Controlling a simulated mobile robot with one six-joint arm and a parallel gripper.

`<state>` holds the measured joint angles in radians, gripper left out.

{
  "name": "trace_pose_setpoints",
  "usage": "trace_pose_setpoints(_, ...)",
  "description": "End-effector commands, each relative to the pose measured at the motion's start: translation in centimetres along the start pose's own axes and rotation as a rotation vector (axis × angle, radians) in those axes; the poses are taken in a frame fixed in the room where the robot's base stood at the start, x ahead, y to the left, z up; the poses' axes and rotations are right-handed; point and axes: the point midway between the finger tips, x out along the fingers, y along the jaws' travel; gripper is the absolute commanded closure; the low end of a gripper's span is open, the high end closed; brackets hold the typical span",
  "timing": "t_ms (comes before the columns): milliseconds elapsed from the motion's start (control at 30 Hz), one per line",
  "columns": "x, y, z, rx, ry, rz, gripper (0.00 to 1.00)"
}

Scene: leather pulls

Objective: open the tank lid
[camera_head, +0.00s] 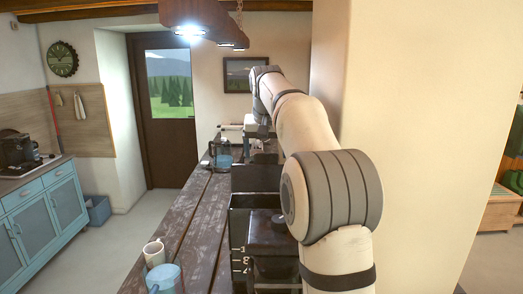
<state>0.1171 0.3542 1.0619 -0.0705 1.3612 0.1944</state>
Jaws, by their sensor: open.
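A small pale and dark machine (233,134) stands far along the wooden counter, near the end of my arm. I cannot make out a separate tank or its lid on it at this size. My arm reaches forward over the counter from the lower right and bends down at its far end. My gripper (262,142) is small and dark there, close to the right side of the machine, and appears open with nothing visible in it. I cannot tell whether it touches anything.
A dark box-shaped appliance (268,236) with white marks stands in front, partly behind my arm. A white mug (153,253) and a blue cup (163,279) stand at the counter's left edge. A pale wall (425,150) is close on the right.

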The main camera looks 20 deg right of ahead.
Motion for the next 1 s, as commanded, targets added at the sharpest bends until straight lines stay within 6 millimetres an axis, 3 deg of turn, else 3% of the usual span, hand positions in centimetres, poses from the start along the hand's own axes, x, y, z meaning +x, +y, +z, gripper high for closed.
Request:
trace_pose_setpoints(167,-0.6,0.0,-0.1,0.000,0.002,0.000,0.15)
trace_pose_setpoints(600,-7.1,-0.1,-0.3,0.000,0.002,0.000,0.15)
trace_pose_setpoints(933,-7.7,0.0,-0.2,0.000,0.000,0.000,0.15)
trace_pose_setpoints(1000,-7.7,-0.1,-0.1,-0.001,-0.001,-0.001,0.19)
